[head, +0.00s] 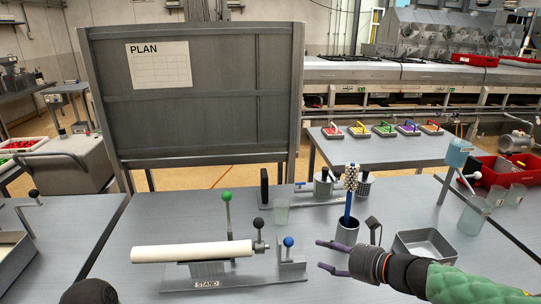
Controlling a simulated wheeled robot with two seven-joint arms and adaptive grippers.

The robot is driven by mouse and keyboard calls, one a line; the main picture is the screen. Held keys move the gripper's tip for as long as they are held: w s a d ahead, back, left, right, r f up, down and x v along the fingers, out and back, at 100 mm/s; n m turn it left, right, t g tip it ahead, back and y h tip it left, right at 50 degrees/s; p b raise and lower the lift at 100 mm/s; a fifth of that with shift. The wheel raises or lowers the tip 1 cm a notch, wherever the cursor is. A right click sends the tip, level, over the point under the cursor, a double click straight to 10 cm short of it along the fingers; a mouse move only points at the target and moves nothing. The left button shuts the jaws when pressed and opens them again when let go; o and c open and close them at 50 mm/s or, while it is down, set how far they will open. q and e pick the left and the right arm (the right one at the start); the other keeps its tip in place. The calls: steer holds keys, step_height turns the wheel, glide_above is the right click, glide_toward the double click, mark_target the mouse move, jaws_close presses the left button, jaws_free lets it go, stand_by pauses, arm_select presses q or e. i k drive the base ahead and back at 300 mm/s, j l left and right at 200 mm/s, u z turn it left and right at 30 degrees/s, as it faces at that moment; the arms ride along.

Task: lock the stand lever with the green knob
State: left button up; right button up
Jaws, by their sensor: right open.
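The stand (207,284) is on the table in front of me, with a "STAND" label on its front. A white roll (191,252) lies across it. A lever with a green knob (226,196) stands upright behind the roll. A dark knob (258,224) is at the roll's right end, and a blue knob (289,241) tops a short post at the stand's right. My right gripper (324,256) comes in from the right, open and empty, fingers pointing left. It is right of the blue knob and apart from it. My left gripper is not recognisable in view.
A dark cup with a blue-handled brush (349,205) stands just behind my right gripper. A metal tray (425,243) is to the right. A dark board (190,95) rises behind the table.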

mark_target(227, 196)
steer(key=k+l, duration=0.75)
steer(key=l, duration=0.2)
